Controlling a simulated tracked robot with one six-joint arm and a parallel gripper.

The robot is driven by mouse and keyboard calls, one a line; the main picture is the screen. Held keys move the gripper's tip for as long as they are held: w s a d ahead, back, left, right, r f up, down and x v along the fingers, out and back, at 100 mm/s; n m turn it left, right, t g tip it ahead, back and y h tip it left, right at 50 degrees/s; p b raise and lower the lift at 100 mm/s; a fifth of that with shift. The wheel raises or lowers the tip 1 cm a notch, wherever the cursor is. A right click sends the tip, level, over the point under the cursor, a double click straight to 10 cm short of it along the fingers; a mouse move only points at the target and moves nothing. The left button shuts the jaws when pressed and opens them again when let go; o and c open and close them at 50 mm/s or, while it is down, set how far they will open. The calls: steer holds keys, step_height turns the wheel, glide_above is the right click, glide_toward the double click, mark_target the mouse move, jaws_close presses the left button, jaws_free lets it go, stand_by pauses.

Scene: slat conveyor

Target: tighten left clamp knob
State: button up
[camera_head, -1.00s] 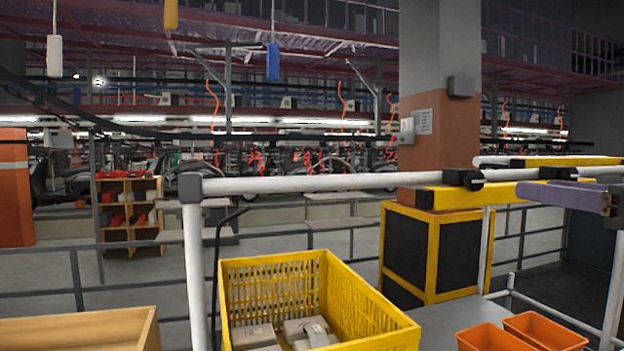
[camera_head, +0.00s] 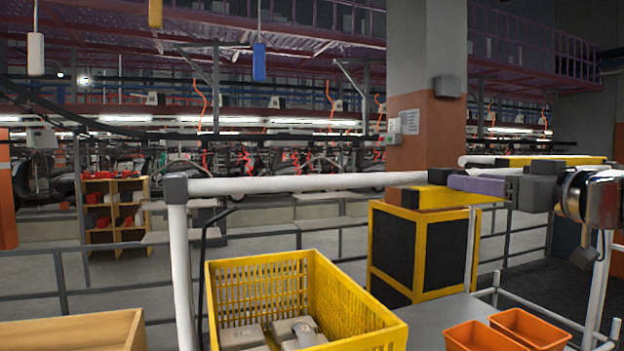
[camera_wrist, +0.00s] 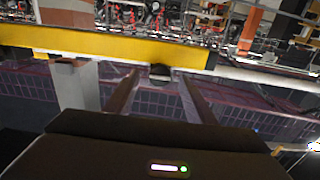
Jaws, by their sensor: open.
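A dark clamp knob (camera_wrist: 160,72) shows at the lower edge of a yellow beam (camera_wrist: 110,45) in the wrist view. My gripper (camera_wrist: 160,82) is open, with one finger on each side of the knob; whether they touch it cannot be told. In the head view, my gripper (camera_head: 455,182) reaches in from the right, its purple finger in front of the yellow beam (camera_head: 440,198) and the white rail (camera_head: 300,184). There the finger hides the knob.
A yellow crate (camera_head: 365,305) with grey parts stands below the rail, and two orange bins (camera_head: 530,325) stand to its right. A wooden box (camera_head: 80,330) is at the lower left. A pillar with a yellow-framed black base (camera_head: 400,245) rises behind.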

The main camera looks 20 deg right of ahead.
steer(key=shift+w, duration=0.8)
steer(key=shift+c, duration=0.5)
steer(key=c, duration=0.9)
